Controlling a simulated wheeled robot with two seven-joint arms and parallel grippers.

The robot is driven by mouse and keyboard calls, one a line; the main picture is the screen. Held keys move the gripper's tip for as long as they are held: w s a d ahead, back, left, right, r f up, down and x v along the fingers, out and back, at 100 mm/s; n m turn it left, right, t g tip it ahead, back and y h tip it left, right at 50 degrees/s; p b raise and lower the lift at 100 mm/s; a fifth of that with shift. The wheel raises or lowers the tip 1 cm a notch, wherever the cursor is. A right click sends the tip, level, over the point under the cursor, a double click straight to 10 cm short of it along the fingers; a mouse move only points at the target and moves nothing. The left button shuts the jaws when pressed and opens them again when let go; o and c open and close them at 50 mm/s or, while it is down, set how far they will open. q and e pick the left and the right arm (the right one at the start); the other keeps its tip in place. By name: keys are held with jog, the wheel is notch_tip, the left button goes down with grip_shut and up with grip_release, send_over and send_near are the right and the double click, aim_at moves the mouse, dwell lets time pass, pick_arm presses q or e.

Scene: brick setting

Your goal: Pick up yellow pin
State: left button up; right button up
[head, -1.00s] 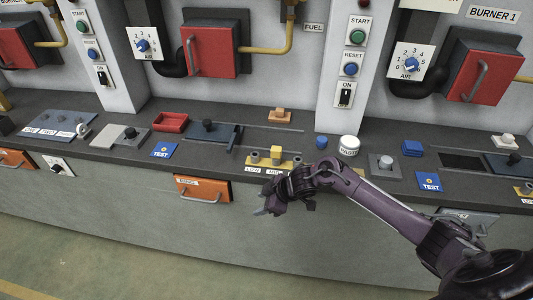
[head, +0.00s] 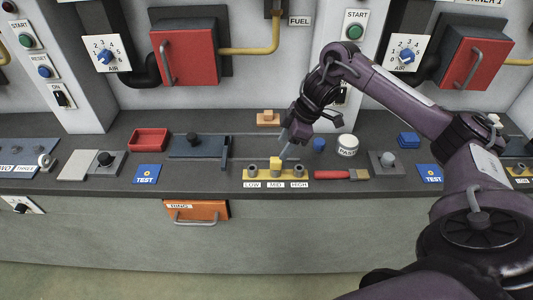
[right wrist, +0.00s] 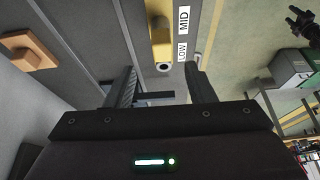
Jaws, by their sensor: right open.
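The yellow pin (head: 275,162) stands in the middle hole of a yellow block (head: 262,174) labelled LOW, MID and HIGH, near the front edge of the counter. My right gripper (head: 284,152) is open and empty, pointing down just above and beside the pin in the head view. In the right wrist view the open fingers (right wrist: 160,86) are apart with nothing between them. The yellow block (right wrist: 160,38) shows beyond them, its LOW hole nearest. My left gripper is not in view.
A red-handled brush (head: 340,175) lies right of the block. A blue cap (head: 319,145) and white jar (head: 347,146) stand behind it. An orange block (head: 268,119) sits at the back. A dark slotted panel (head: 198,146) and red tray (head: 149,140) are left.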

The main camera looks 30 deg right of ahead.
aim_at(277, 159)
jog(key=shift+w+a+f, duration=0.1)
jog(key=shift+f, duration=0.35)
jog(key=x, duration=0.3)
jog(key=shift+s+a+p, duration=0.15)
jog(key=shift+s+p, duration=0.25)
jog(key=x, duration=0.2)
jog(key=shift+w+f, duration=0.3)
jog(key=shift+f, duration=0.35)
jog(key=c, duration=0.4)
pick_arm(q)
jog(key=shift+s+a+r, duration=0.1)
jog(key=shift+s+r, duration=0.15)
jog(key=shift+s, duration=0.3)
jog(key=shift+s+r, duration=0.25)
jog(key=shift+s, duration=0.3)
pick_arm(e)
jog(key=shift+r, duration=0.1)
grip_shut()
